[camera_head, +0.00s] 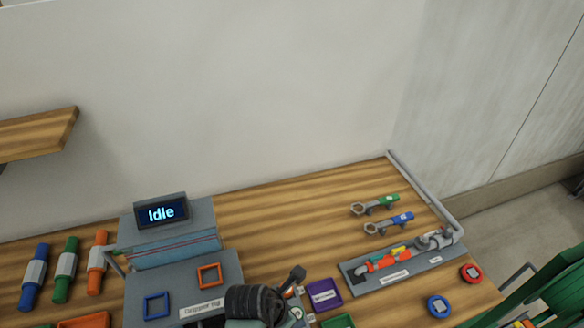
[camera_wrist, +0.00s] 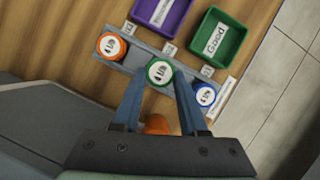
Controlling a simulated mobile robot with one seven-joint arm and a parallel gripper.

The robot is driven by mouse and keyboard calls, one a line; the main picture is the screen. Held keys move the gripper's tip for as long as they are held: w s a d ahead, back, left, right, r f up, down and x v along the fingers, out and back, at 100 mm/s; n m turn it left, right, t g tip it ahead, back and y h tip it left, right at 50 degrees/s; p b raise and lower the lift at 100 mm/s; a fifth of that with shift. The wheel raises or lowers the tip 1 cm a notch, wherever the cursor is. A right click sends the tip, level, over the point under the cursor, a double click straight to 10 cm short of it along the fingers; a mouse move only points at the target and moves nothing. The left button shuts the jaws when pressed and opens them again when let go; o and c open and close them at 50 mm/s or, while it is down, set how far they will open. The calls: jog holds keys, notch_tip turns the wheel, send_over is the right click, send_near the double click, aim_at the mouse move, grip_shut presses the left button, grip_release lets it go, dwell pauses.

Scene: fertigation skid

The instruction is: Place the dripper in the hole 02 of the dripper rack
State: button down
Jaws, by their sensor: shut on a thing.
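My gripper (camera_wrist: 160,80) points down at the dripper rack (camera_wrist: 137,58), a narrow grey strip on the bench. Its two blue-grey fingers are shut on the green-ringed dripper (camera_wrist: 160,71), which has a white top marked 4 L/h. This dripper is at the rack's middle place, between an orange dripper (camera_wrist: 112,46) and a blue dripper (camera_wrist: 205,95). How deep it sits in the hole is hidden. In the head view my dark wrist hides much of the rack, and the fingertips are not clear.
A purple bin (camera_head: 323,294) and a green bin (camera_head: 337,321) stand beside the rack. A grey rig with an Idle display (camera_head: 162,213) stands at left. A tray with fittings (camera_head: 402,262) lies at right. A rounded orange thing (camera_wrist: 157,125) shows between my fingers, partly hidden.

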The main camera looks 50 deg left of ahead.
jog(key=shift+f, duration=1.1)
jog(key=shift+f, duration=0.1)
jog(key=shift+c, duration=2.2)
grip_release()
jog(key=v, duration=1.2)
jog(key=shift+w+r, duration=0.15)
jog(key=shift+r, duration=0.1)
